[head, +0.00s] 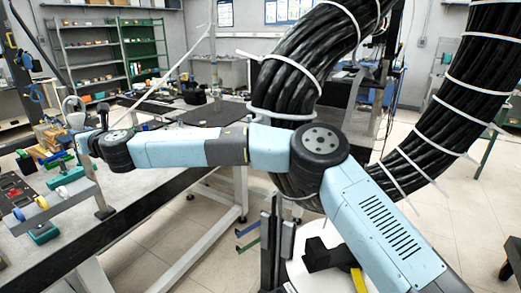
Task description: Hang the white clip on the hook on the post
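My arm reaches across to the left, and its dark wrist ends at my gripper (84,146) above the left workbench. The fingers are small and partly hidden, so I cannot tell whether they are open or hold anything. Below it, a grey rail (58,206) carries small coloured round pieces, including a blue one (18,214) and a yellow one (42,202). I cannot single out the white clip for certain.
Thick black cable bundles with white ties (300,75) hang at centre and right (440,140). Shelves (90,58) stand behind. Pale floor (440,215) shows at right.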

